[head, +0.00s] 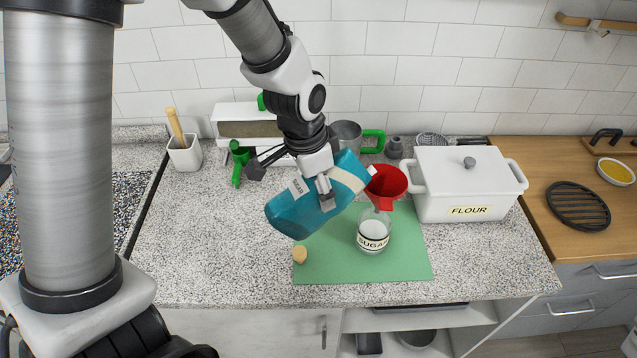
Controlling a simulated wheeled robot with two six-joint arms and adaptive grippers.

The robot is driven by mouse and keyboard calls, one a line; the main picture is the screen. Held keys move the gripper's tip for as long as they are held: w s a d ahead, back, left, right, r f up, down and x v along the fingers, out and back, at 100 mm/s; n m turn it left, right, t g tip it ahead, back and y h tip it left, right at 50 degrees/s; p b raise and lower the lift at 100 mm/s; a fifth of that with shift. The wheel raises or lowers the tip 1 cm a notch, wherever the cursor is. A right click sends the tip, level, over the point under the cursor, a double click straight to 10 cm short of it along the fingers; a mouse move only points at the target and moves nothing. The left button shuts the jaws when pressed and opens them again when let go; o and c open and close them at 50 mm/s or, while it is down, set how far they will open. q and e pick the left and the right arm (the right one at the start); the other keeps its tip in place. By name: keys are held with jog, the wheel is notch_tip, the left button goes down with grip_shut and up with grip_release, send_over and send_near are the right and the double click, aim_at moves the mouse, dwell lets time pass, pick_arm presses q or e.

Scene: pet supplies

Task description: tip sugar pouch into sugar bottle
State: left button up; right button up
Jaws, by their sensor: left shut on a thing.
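My left gripper (325,192) is shut on a teal sugar pouch (297,212) with a cream band and a "SUGAR" label. The pouch is tilted, with its white spout (371,171) at the upper right, close to the red funnel (388,184). The funnel sits in the neck of the glass sugar bottle (373,241), which stands upright on a green mat (410,264). White content shows inside the bottle. I cannot tell whether sugar is flowing. A small cork-coloured stopper (299,254) lies on the mat's left part. My right gripper is not in view.
A white flour box (450,190) stands just right of the bottle. A metal cup with a green handle (347,135), a green tool (239,160) and a white utensil pot (185,155) stand behind. The counter left of the mat is clear.

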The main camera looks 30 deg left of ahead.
pick_arm(q)
jog(key=r+g+p, duration=0.1)
jog(key=r+g+y+p, duration=0.1)
jog(key=p, duration=0.1)
jog(key=shift+w+d+r+g+y, duration=0.1)
jog(key=shift+w+d+g+y, duration=0.05)
jog(key=shift+w+g+y, duration=0.2)
dwell(0.5)
jog(key=shift+w+d+r+g+y, duration=0.15)
jog(key=shift+w+r+g+y, duration=0.1)
jog(key=shift+r+g, duration=0.2)
jog(key=shift+w+d+r+g+y, duration=0.1)
jog(key=shift+r+g+y, duration=0.1)
jog(key=shift+r+g, duration=0.2)
jog(key=shift+r, duration=0.1)
jog(key=shift+w+d+r+g+y, duration=0.2)
jog(key=shift+w+r+g+y, duration=0.05)
jog(key=shift+r+g+y, duration=0.05)
jog(key=shift+r, duration=0.1)
dwell(3.4)
jog(key=shift+w+d+r+g, duration=0.1)
jog(key=shift+w+r+g, duration=0.1)
jog(key=shift+r+g, duration=0.1)
dwell(1.1)
